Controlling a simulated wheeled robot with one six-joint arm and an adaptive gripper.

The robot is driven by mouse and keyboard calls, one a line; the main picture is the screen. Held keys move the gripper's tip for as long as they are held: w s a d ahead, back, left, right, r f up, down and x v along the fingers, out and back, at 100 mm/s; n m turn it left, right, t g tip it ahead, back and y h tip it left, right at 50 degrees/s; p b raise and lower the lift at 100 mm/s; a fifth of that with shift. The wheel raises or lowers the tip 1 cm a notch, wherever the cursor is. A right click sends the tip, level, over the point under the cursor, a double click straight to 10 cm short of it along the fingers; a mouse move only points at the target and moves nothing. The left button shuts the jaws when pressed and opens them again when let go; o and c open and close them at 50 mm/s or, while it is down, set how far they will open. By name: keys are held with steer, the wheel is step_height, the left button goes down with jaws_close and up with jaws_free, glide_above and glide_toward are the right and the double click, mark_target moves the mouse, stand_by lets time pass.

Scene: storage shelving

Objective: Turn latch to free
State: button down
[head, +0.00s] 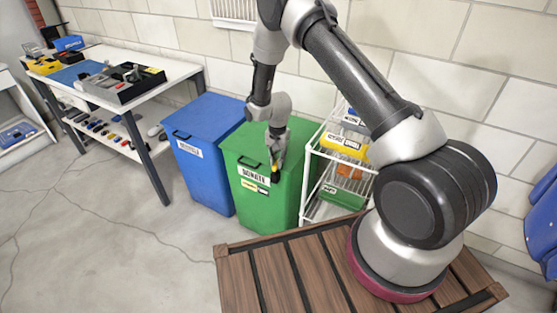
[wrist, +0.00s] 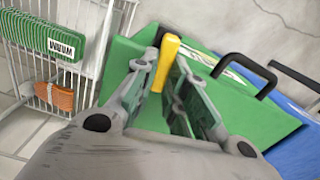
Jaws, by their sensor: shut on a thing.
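The latch is a yellow handle (wrist: 165,62) on a dark mount at the edge of the green bin (wrist: 122,62). In the wrist view it stands between my fingertips. My gripper (wrist: 163,75) is shut on the yellow handle. In the head view my gripper (head: 276,160) reaches down to the front upper edge of the green bin (head: 250,205), and only a small bit of yellow shows below the fingers. The fingers and wrist hide most of the latch there. The green lid, with its black handle (head: 249,162), looks shut.
A blue bin (head: 203,165) stands left of the green one. A white wire rack (head: 308,190) with coloured boxes stands close on the right. A workbench (head: 140,95) with trays is at the left. A wooden slatted platform (head: 290,265) is in front. Floor at left is clear.

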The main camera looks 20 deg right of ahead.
mark_target(268, 161)
steer(key=n, duration=0.3)
steer(key=a+n, duration=0.1)
steer(key=shift+w, duration=0.3)
steer(key=n, duration=0.2)
steer(key=a+n, duration=0.1)
steer(key=n, duration=0.3)
steer(key=a+n, duration=0.1)
steer(key=n, duration=0.1)
steer(key=shift+s+a, duration=0.1)
steer(key=shift+s+a+n, duration=0.15)
steer(key=shift+a+n, duration=0.05)
steer(key=shift+n, duration=0.85)
steer(key=shift+s+a+n, duration=0.15)
steer(key=shift+a+n, duration=0.05)
steer(key=shift+n, duration=0.85)
steer(key=c, duration=1.4)
jaws_free()
steer(key=shift+c, duration=0.2)
step_height(268, 161, up, 12)
